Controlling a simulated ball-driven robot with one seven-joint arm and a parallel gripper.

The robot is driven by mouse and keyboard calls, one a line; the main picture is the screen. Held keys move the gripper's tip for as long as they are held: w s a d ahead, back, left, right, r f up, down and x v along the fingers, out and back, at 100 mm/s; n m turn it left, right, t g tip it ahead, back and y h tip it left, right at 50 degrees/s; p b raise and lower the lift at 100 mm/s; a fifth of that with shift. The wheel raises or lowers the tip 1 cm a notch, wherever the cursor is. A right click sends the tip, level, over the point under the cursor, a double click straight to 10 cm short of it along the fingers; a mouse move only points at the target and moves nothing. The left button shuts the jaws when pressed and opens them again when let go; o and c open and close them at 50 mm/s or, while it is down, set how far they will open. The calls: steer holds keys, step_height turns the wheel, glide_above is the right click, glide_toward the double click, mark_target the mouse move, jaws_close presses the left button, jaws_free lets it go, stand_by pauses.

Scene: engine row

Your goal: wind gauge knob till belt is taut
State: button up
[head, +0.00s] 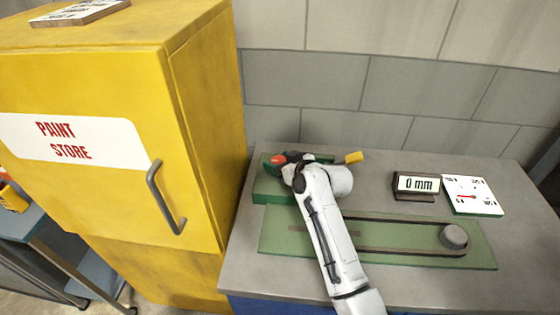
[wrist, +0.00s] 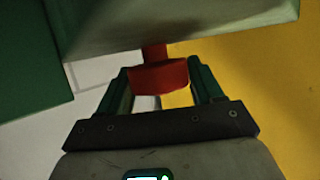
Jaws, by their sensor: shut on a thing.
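The red knob (wrist: 158,76) sits between the two fingers of my gripper (wrist: 161,84) in the wrist view, on a short red stem under a pale block (wrist: 190,22). My gripper is shut on it. In the head view a bit of red (head: 278,159) shows at my gripper (head: 284,166), at the bench's back left by a green block (head: 268,191). The dark belt (head: 400,220) loops around a grey pulley (head: 454,236) on a green plate (head: 478,257). My arm hides the belt's left part. The display (head: 415,184) reads 0 mm.
A white dial card (head: 483,200) with a red needle stands right of the display. A yellow-ended piece (head: 354,157) sticks out behind my arm. The yellow paint store cabinet (head: 205,130) stands close on the left. A block wall (head: 330,80) closes the back.

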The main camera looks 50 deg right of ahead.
steer(key=shift+a+m+h+p, duration=0.1)
steer(key=shift+m+h+p, duration=0.25)
steer(key=shift+m+h, duration=0.5)
steer(key=shift+f+m+g+h+b, duration=0.2)
steer(key=shift+m+g+h+b, duration=0.35)
steer(key=shift+m+h, duration=0.45)
steer(key=m+g+h+b, duration=0.1)
steer(key=h+b, duration=0.1)
steer(key=b, duration=0.1)
steer(key=shift+m+b, duration=0.25)
steer(key=shift+b, duration=0.05)
steer(key=shift+h+b, duration=0.25)
steer(key=shift+b, duration=0.05)
steer(key=shift+r+m+g+b, duration=0.2)
steer(key=shift+m+g+b, duration=0.15)
steer(key=shift+m+b, duration=0.25)
steer(key=o, duration=1)
steer(key=shift+h, duration=0.3)
steer(key=shift+c, duration=0.2)
steer(key=b+v, duration=0.1)
steer(key=v, duration=0.9)
steer(key=shift+s+r, duration=0.2)
steer(key=shift+s, duration=0.1)
